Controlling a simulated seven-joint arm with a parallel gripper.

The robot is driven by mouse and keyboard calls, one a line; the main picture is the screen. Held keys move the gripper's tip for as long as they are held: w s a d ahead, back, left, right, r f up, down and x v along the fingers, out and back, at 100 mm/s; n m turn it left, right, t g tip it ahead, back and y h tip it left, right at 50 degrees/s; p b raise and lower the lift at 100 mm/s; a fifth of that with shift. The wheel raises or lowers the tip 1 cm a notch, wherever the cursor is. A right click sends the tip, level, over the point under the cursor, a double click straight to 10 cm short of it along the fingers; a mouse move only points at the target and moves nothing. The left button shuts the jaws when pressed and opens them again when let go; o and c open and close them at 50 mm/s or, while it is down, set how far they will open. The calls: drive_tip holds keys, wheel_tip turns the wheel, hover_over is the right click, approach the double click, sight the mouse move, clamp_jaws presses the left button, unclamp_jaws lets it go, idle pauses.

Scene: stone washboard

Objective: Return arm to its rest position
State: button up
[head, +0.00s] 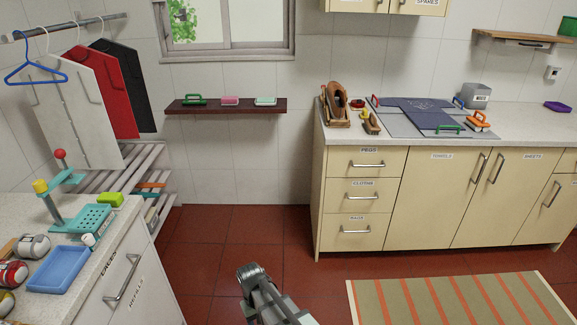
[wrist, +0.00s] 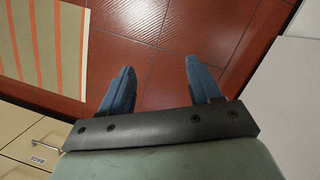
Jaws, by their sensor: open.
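My gripper shows in the wrist view (wrist: 158,85) with its two blue fingers spread apart and nothing between them. It hangs over the red tiled floor (wrist: 155,50). In the head view part of my arm (head: 265,295) is at the bottom centre, over the floor between the two counters. The fingertips cannot be made out in the head view.
A counter with cream drawers (head: 362,190) stands at the right, with the washboard (head: 420,115) on top. A left counter (head: 120,235) holds a blue tray (head: 60,270). A striped rug (head: 455,300) lies at lower right. The middle floor is clear.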

drive_tip(key=s+d+f+m+g, duration=0.1)
drive_tip(key=s+d+f, duration=0.4)
drive_tip(key=s+d, duration=0.3)
drive_tip(key=s+d+f+m+g+y, duration=0.1)
drive_tip(key=s+d+f+m+g, duration=0.1)
drive_tip(key=s+d+f, duration=0.4)
drive_tip(key=s+d+f+m+g, duration=0.1)
drive_tip(key=s+d+f+m, duration=0.1)
drive_tip(key=s+d+f, duration=0.4)
drive_tip(key=s+d, duration=0.5)
drive_tip(key=s, duration=0.1)
drive_tip(key=shift+d+g, duration=0.15)
drive_tip(key=shift+g, duration=0.15)
